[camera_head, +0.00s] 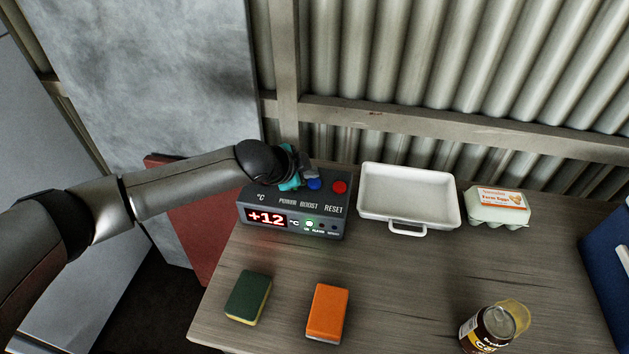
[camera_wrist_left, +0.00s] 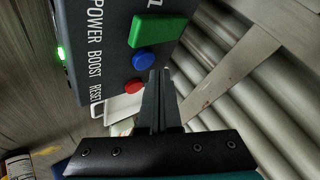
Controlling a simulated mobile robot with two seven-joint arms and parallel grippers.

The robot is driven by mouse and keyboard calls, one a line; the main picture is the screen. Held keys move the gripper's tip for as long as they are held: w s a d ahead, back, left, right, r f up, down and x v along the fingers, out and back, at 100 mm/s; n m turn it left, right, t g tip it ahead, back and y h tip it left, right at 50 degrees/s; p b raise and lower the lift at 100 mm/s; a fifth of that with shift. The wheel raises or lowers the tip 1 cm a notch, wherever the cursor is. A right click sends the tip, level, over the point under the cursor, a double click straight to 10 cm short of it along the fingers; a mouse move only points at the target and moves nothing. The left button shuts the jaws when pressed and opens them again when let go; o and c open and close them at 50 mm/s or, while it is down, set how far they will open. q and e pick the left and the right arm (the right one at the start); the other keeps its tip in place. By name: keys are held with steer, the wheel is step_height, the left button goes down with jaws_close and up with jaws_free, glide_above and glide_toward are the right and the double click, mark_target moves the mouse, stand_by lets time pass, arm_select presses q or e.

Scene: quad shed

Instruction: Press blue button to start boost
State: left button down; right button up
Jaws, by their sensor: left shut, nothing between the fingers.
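The dark control box (camera_head: 293,221) stands at the back left of the wooden table, with a red display reading +12 and a lit green light. On its top are the blue button (camera_head: 314,184), above the BOOST label, and a red button (camera_head: 339,187). My left gripper (camera_head: 309,173) is shut and empty, just behind the blue button. In the wrist view its closed fingers (camera_wrist_left: 158,76) lie beside the blue button (camera_wrist_left: 143,61), with the green button (camera_wrist_left: 151,30) above and the red button (camera_wrist_left: 134,87) below. I cannot tell whether they touch. My right gripper is not in view.
A white tray (camera_head: 393,221) stands right of the box, then an egg carton (camera_head: 499,207). Corrugated wall (camera_head: 450,65) rises behind the table.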

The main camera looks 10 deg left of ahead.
mark_target(310, 185)
arm_select(q)
steer(key=shift+f, duration=0.1)
stand_by(0.6)
steer(key=shift+f, duration=0.35)
steer(key=shift+f, duration=0.5)
stand_by(0.5)
steer(key=shift+r, duration=0.1)
steer(key=shift+r+p, duration=0.85)
steer(key=shift+p, duration=0.2)
step_height(310, 185, up, 5)
steer(key=p, duration=0.5)
steer(key=shift+p, duration=0.3)
